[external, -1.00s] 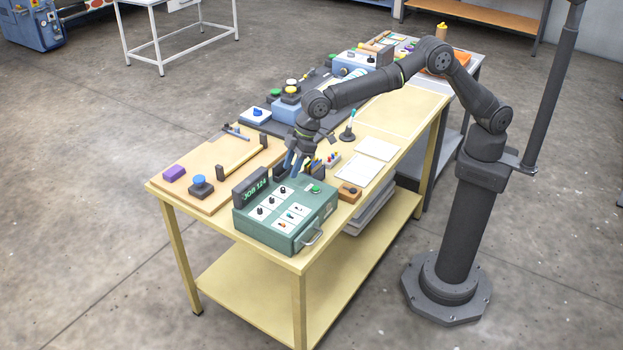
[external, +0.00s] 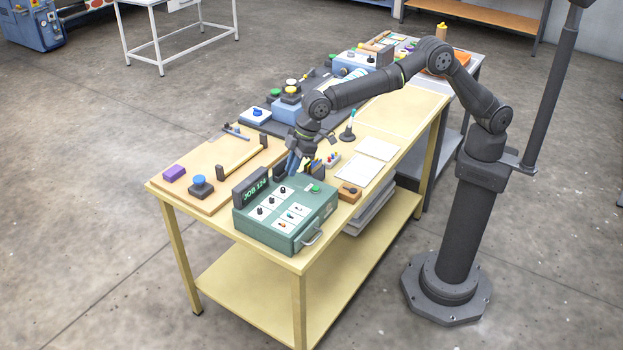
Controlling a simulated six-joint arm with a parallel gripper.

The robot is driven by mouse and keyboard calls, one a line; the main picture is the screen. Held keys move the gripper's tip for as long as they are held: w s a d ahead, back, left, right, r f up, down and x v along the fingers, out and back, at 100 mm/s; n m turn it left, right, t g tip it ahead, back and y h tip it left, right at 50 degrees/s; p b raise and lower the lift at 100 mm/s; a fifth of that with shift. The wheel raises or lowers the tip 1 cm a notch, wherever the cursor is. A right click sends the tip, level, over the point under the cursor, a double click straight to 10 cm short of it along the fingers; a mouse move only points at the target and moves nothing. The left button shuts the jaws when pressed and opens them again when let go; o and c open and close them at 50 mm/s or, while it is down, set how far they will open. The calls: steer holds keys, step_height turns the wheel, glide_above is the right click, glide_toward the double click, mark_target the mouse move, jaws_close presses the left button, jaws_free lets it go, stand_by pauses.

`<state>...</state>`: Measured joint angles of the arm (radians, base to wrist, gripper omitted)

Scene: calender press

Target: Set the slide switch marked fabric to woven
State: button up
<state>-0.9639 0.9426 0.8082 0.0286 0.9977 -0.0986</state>
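The green control box (external: 272,240) stands at the near end of the bench. Its sloping top holds several small controls on white plates: black knobs (external: 271,199) in the left column and small switches (external: 291,215) in the right column. The labels are too small to read, so I cannot tell which control is the fabric slide switch or how it is set. My gripper (external: 292,171) points down above the box's back edge, near the top black knob, apart from the right-column switches. Its fingers are small here, and their gap is unclear.
A dark display (external: 252,192) reading JOB 124 rises at the box's left edge. A green button (external: 315,188) is on the box's right. A wooden block (external: 348,192) and a rack of coloured pegs (external: 328,161) stand close by. White sheets (external: 377,149) lie farther right.

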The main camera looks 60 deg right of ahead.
mark_target(283, 225)
steer(key=s+a+n+t, duration=0.1)
steer(key=s+a, duration=0.2)
steer(key=s, duration=0.3)
steer(key=s+a+r+n+t, duration=0.1)
steer(key=s+a+n, duration=0.1)
steer(key=s, duration=0.4)
steer(key=s+a+r+n+t, duration=0.1)
steer(key=s+a, duration=0.4)
steer(key=s, duration=0.2)
steer(key=shift+n+y, duration=0.3)
steer(key=shift+n, duration=0.1)
jaws_close()
steer(key=shift+a+f, duration=0.1)
steer(key=x, duration=0.9)
steer(key=shift+w+f, duration=0.1)
steer(key=shift+w, duration=0.15)
steer(key=w, duration=0.3)
steer(key=shift+w+a+f, duration=0.15)
steer(key=shift+f, duration=0.05)
steer(key=shift+w, duration=0.5)
